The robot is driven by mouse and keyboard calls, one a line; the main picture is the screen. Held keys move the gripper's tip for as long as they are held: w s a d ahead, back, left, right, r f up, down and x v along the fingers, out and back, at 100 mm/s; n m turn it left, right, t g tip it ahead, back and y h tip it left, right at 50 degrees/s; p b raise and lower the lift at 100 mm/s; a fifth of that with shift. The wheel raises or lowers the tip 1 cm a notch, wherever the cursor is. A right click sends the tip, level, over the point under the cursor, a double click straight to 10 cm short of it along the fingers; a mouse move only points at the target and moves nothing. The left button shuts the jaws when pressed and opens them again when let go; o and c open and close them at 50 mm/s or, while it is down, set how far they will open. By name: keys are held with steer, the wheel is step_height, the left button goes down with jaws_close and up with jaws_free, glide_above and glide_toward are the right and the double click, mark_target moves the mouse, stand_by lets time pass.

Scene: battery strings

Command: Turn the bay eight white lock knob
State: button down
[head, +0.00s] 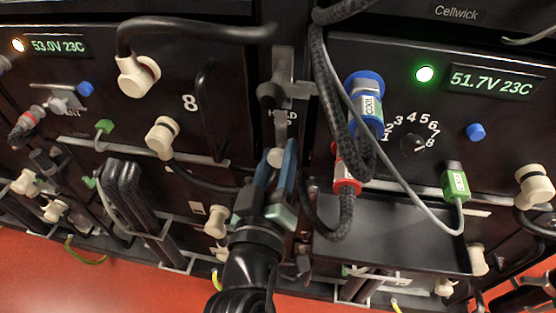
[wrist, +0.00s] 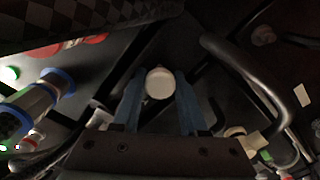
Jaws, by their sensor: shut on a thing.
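The white lock knob (head: 275,157) sits at the right edge of the bay eight panel (head: 222,110), below a metal latch plate with partly hidden lettering. My gripper (head: 277,167) reaches up from below, its blue fingers on either side of the knob. In the wrist view the knob's round pale face (wrist: 159,83) shows between the two blue fingers of my gripper (wrist: 159,90). The gripper is shut on the knob. The knob's base is hidden.
A black braided hose (head: 335,100) and a blue-collared connector (head: 366,105) hang close on the right. A black tray (head: 390,240) juts out below them. On the left are a cream cable plug (head: 137,77) and a black handle (head: 203,100).

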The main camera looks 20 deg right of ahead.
stand_by(0.4)
steer(key=shift+c, duration=2.2)
jaws_free()
steer(key=v, duration=1.3)
